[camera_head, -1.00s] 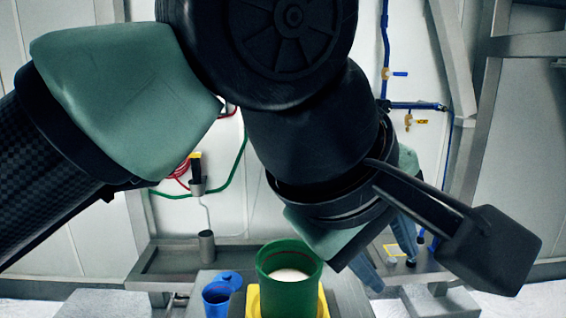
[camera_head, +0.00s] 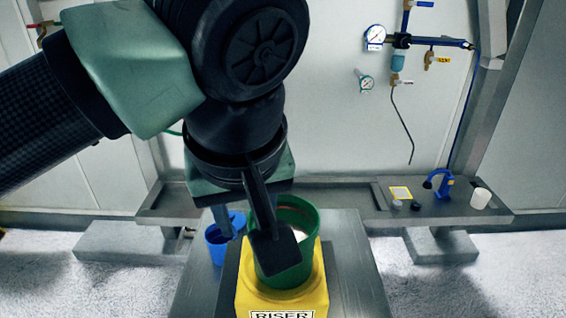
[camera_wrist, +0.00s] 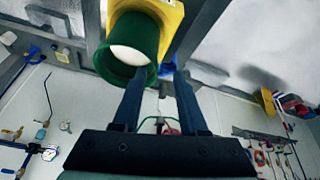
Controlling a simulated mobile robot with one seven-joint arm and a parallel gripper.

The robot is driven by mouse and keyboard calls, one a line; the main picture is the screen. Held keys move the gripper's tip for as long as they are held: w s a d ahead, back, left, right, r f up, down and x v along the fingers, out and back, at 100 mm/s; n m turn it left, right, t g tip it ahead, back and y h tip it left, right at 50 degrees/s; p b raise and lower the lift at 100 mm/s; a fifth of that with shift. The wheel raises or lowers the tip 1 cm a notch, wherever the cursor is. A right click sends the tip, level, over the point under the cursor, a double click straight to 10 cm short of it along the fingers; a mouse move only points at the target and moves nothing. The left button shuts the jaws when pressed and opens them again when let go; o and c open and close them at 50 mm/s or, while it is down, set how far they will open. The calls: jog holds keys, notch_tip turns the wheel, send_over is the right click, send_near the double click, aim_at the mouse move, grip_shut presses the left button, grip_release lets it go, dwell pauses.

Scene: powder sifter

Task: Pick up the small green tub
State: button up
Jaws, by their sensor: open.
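The green tub (camera_head: 312,238) stands upright on a yellow riser (camera_head: 318,295) in the head view, with white powder inside.
A blue cup (camera_head: 215,248) stands left of the riser, close to my fingers. A grey bench (camera_head: 355,262) carries the riser. Behind, a metal shelf (camera_head: 335,200) holds a blue device (camera_head: 438,182) and a white cup (camera_head: 480,198). Gauges and valves hang on the wall.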

aim_at(254, 227)
jog(key=f, duration=0.1)
jog(key=w+f+p, duration=0.1)
jog(key=f, duration=0.1)
jog(key=shift+w+d+f+p, duration=0.15)
jog(key=shift+w+d+p, duration=0.15)
jog(key=shift+w+p, duration=0.1)
jog(key=shift+w+a+f, duration=0.1)
jog(key=shift+a+f, duration=0.05)
jog(key=shift+f, duration=0.45)
grip_shut()
dwell(0.5)
